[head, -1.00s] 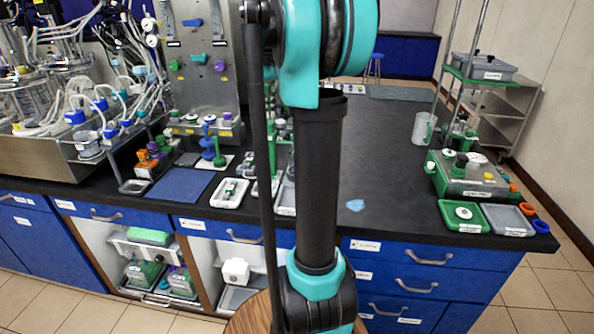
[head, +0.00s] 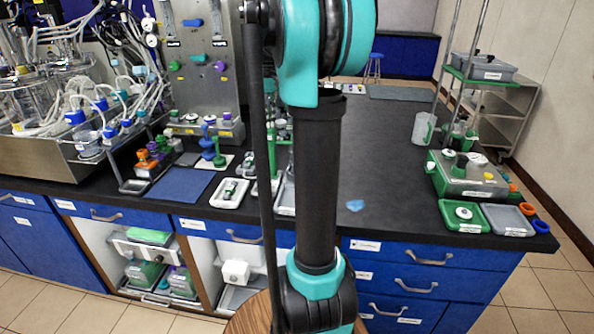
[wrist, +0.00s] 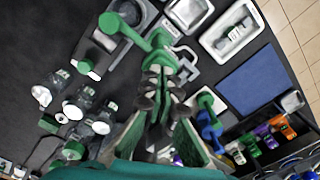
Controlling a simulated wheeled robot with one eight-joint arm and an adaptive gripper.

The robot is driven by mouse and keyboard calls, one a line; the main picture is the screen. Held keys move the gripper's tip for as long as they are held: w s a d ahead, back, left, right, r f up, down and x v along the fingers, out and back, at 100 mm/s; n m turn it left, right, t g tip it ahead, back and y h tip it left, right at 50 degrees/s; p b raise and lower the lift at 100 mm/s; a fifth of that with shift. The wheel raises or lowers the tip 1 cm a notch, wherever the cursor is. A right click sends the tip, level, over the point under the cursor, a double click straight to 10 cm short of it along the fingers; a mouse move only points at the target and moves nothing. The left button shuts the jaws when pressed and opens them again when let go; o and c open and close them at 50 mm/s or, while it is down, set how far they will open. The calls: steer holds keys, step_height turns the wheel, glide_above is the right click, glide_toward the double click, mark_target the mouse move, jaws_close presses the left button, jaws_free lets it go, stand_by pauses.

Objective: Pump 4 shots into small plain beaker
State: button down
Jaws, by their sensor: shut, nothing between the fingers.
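My gripper (wrist: 160,88) shows in the wrist view, its fingers together and empty. Just beyond the fingertips is a green pump-like head with a long arm (wrist: 128,32) and a round green end; whether the fingers touch it, I cannot tell. A grey holder lies under that green part. Several clear glass vessels with white patches (wrist: 75,106) stand left of the gripper; I cannot tell which, if any, is the small plain beaker. In the head view my arm hides the gripper and the bench behind it.
A blue pump-like piece (wrist: 208,132) stands right of the gripper and also shows in the head view (head: 207,140). White trays (wrist: 240,30) and a blue mat (wrist: 252,82) lie beyond. The right part of the dark bench (head: 385,170) is largely clear.

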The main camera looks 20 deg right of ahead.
steer(key=shift+r, duration=1.95)
steer(key=shift+f, duration=1.9)
steer(key=shift+r, duration=1.9)
steer(key=shift+f, duration=0.15)
